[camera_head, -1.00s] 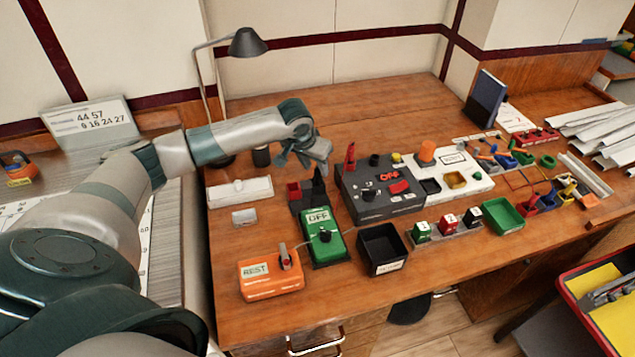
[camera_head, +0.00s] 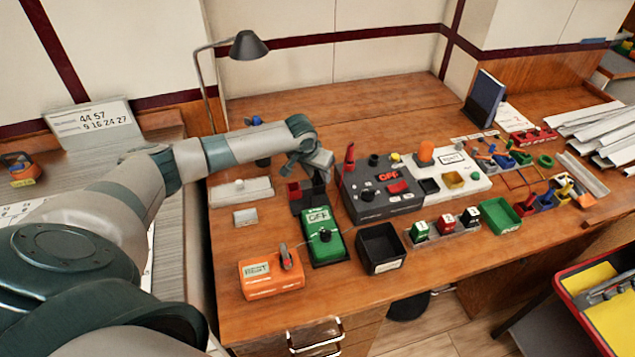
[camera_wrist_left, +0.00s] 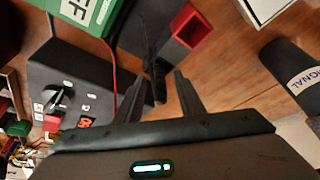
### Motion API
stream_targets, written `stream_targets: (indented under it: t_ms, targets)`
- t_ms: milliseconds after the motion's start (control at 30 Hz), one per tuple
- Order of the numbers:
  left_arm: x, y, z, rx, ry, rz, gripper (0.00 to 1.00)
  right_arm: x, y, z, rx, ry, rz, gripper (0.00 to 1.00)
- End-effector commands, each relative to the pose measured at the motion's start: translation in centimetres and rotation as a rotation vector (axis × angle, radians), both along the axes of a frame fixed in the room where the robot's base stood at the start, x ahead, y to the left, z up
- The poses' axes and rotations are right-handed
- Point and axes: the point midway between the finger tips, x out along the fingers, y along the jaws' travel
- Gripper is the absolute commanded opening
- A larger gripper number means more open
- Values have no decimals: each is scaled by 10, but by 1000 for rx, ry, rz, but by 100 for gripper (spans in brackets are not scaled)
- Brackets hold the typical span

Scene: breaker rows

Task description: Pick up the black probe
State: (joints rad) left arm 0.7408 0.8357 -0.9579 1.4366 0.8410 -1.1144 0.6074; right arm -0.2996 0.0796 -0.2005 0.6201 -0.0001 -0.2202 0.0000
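The black probe (camera_wrist_left: 150,50) stands in a dark holder next to a red-lined compartment (camera_wrist_left: 188,24), as the left wrist view shows. My left gripper (camera_wrist_left: 159,80) is open, with one finger on each side of the probe's near end in that view. I cannot tell whether either finger touches it. In the head view my left gripper (camera_head: 314,165) is over the holder (camera_head: 297,207) and hides much of the probe. A red probe (camera_head: 349,158) stands just to the right. My right gripper is not in view.
A grey box with an OFF display (camera_head: 380,207) is close on the right. A green meter (camera_head: 322,238), an orange tester (camera_head: 270,275) and an empty black bin (camera_head: 380,250) are in front. A lamp (camera_head: 248,46) stands behind. Bare wood lies at the back.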

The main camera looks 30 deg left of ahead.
Motion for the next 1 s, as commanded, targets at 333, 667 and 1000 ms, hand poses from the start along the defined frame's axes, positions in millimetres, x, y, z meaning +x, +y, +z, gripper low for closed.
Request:
stream_targets:
  t_ms: [333, 667, 1000]
  targets:
    - [0, 0, 0, 0, 0, 0, 16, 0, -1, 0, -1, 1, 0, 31]
    - [0, 0, 1, 0, 0, 0, 0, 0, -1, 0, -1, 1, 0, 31]
    - [1, 1, 16, 1, -3, 0, 0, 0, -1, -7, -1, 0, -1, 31]
